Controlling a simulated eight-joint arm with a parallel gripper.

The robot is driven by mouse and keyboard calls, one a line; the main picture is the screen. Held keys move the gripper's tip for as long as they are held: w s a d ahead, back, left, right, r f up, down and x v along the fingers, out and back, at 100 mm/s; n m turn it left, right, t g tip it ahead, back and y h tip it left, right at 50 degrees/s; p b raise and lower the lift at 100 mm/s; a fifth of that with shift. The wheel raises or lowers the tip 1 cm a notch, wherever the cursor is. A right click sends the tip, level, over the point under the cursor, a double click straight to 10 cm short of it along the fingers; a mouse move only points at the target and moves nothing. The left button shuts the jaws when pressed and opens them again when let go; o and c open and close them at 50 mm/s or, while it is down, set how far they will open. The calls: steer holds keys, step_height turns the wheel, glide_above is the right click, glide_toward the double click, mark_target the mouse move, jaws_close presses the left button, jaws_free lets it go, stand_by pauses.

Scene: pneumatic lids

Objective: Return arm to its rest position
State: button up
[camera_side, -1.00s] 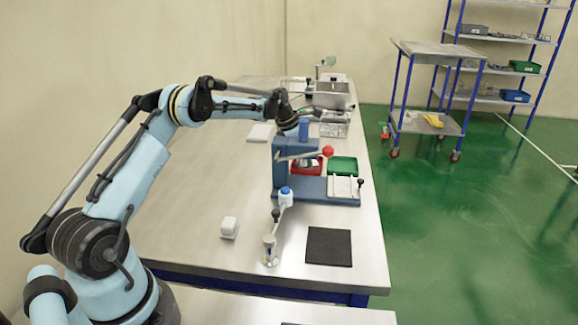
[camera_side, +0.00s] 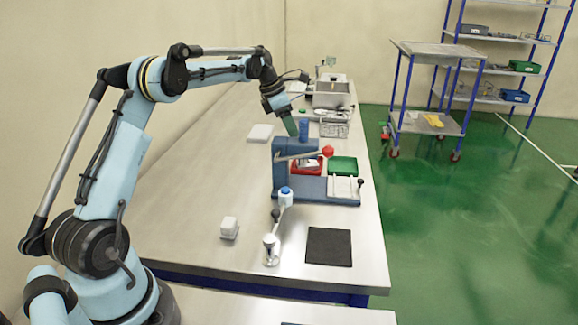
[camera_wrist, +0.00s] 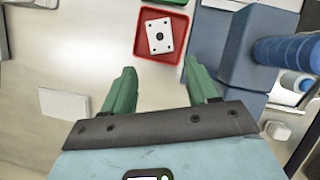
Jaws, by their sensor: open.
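My gripper (camera_side: 292,128) is above the table, at the upper left of the blue press fixture (camera_side: 282,160) in the side view. In the wrist view its two green fingers (camera_wrist: 160,80) stand apart with nothing between them. In the wrist view the red tray (camera_wrist: 159,50) holds a white plate (camera_wrist: 159,36) with a dark centre and several small holes. My arm reaches over the table from the left with a bent elbow.
A wire basket (camera_side: 334,122) stands behind. The table's left middle is clear.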

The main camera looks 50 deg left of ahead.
steer(key=s+d+r+m+t+y, duration=0.1)
steer(key=s+d+r+m, duration=0.3)
steer(key=d+m, duration=0.3)
steer(key=s+d+r+m+t, duration=0.1)
steer(key=s+d+r+m, duration=0.3)
steer(key=d+m, duration=0.25)
steer(key=s+d+f+m, duration=0.3)
steer(key=s+d+m, duration=0.2)
steer(key=s+m, duration=0.2)
steer(key=s+d+f+m+t+y, duration=0.1)
steer(key=s+d+f+m, duration=0.2)
steer(key=s+d+m, duration=0.3)
steer(key=s+m, duration=0.2)
steer(key=m, duration=0.2)
steer(key=shift+s+f, duration=0.15)
steer(key=shift+s, duration=0.05)
